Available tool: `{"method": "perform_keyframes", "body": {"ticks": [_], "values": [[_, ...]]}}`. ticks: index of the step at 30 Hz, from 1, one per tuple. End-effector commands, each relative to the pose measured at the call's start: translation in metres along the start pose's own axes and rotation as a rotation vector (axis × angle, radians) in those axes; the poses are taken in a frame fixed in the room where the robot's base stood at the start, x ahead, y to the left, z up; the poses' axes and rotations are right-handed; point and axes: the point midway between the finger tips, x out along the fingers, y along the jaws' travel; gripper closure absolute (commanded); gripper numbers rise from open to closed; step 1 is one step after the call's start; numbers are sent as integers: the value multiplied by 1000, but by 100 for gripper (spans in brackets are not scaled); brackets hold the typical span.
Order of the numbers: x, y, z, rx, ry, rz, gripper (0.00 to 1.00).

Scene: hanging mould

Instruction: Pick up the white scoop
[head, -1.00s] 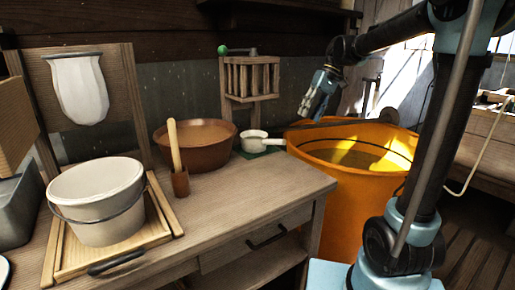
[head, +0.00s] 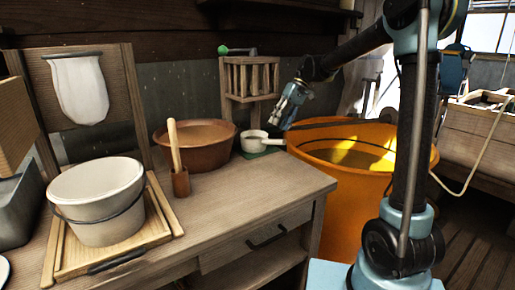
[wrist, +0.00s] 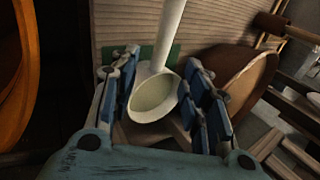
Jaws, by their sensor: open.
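The white scoop (head: 254,142) sits on a small green mat (head: 262,153) at the back right of the wooden counter, its handle pointing right. My gripper (head: 282,117) is above and to the right of the scoop, tilted down toward it. In the wrist view the scoop's round bowl (wrist: 155,98) and its handle (wrist: 170,35) show between the two blue-padded fingers of my gripper (wrist: 163,95). The fingers are open and hold nothing. I cannot tell the exact gap between fingers and scoop.
A brown bowl (head: 222,155) stands just left of the scoop. A wooden rack (head: 250,79) is behind it. An orange barrel (head: 345,200) stands right of the counter (head: 255,190). A white bucket (head: 98,205) is at the left. The counter front is clear.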

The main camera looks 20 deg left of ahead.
Motion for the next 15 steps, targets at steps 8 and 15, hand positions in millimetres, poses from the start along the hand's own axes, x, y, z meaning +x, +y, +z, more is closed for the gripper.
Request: {"method": "perform_keyframes", "body": {"ticks": [8, 15], "values": [[40, 0, 0, -1, 0, 0, 57], [53, 0, 1, 0, 0, 0, 57]]}}
